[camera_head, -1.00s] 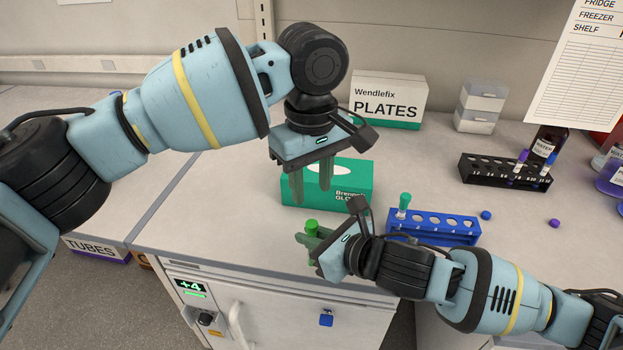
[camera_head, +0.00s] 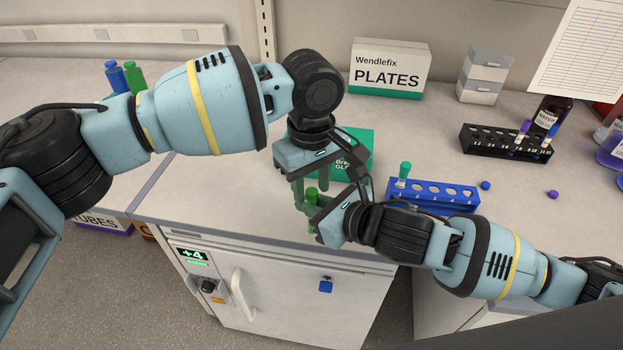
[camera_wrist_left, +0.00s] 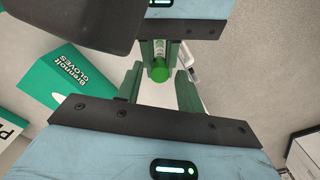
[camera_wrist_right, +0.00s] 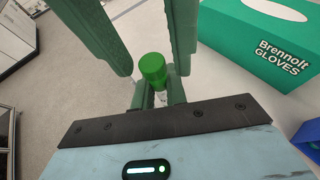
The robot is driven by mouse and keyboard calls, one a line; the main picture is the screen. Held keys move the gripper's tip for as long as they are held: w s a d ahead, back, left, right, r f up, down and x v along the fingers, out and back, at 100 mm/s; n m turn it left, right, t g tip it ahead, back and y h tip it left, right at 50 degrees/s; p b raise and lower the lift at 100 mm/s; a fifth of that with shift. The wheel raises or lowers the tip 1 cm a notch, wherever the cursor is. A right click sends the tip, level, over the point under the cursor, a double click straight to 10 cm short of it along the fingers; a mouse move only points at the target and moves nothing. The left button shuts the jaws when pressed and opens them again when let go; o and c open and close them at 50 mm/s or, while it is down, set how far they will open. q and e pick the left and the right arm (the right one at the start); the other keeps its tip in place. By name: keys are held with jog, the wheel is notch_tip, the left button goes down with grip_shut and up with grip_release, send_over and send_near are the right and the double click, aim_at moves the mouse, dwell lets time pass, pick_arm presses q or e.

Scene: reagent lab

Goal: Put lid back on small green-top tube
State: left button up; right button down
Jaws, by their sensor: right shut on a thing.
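A small tube with a bright green lid (camera_head: 311,192) stands upright in my right gripper (camera_head: 309,209), which is shut on the tube body below the lid. The green lid sits at the tube's top; how tightly it is seated I cannot tell. In the right wrist view the lid (camera_wrist_right: 153,68) shows above the fingers. My left gripper (camera_head: 311,198) is open and points down from above, its fingers either side of the lid with gaps. In the left wrist view the lid (camera_wrist_left: 160,71) lies between and just beyond the left fingers (camera_wrist_left: 159,92).
A green glove box (camera_head: 352,150) stands close behind the grippers. A blue rack (camera_head: 440,197) with a teal-topped tube (camera_head: 404,171) is to the right. Loose blue (camera_head: 485,185) and purple (camera_head: 553,194) lids lie beyond it. A black rack (camera_head: 500,140) stands farther back. The counter's front edge is close below.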

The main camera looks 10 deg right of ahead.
pick_arm(q)
jog(key=shift+c, duration=0.5)
grip_shut()
jog(key=m, duration=0.6)
jog(key=shift+m, duration=0.3)
jog(key=shift+o, duration=0.8)
grip_release()
jog(key=shift+r, duration=2.25)
